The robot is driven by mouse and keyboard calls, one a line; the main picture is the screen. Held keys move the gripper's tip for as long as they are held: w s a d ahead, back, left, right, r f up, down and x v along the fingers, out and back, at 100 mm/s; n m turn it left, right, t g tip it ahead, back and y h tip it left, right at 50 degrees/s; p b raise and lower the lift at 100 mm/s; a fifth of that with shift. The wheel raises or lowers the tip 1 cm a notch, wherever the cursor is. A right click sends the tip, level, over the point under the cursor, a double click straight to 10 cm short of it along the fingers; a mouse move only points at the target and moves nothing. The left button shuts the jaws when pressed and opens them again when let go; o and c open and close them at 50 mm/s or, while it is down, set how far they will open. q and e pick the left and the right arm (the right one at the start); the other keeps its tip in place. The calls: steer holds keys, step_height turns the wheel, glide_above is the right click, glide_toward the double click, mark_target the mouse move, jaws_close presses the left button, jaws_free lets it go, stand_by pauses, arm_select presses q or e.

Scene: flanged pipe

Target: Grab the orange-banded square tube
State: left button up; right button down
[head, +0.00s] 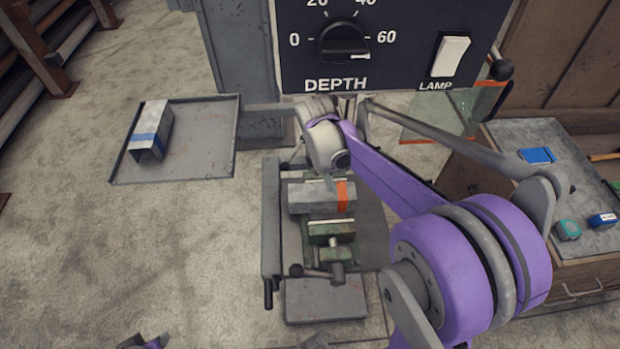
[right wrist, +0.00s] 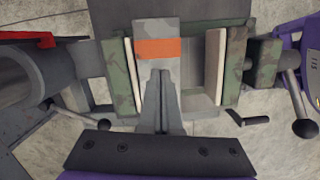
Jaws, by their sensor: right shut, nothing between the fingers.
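The orange-banded square tube (head: 309,199) is grey metal and lies in the drill-press vise (head: 331,228) in the head view, with its orange band toward the right end. In the right wrist view the tube (right wrist: 157,30) runs between the vise's green jaws, close to the left one, with a gap before the right one. My right gripper (right wrist: 162,76) is shut and empty; its fingertips overlap the tube just below the orange band in that view. Whether they touch it, I cannot tell. In the head view my right wrist partly hides the gripper and the far jaw.
A blue-banded square tube (head: 151,131) lies on a grey tray (head: 205,164) at left. The drill press's control panel (head: 390,45) overhangs the vise. A clear guard (head: 430,117) stands behind my arm. A bench (head: 575,180) with small tools is at right.

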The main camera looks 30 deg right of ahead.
steer(key=shift+f, duration=0.75)
steer(key=shift+s+a+b, duration=0.1)
steer(key=shift+s+b, duration=0.05)
steer(key=shift+b, duration=0.15)
steer(key=shift+f, duration=0.15)
steer(key=shift+a, duration=0.1)
steer(key=shift+w+a, duration=0.2)
steer(key=shift+a, duration=0.1)
steer(key=shift+w, duration=0.1)
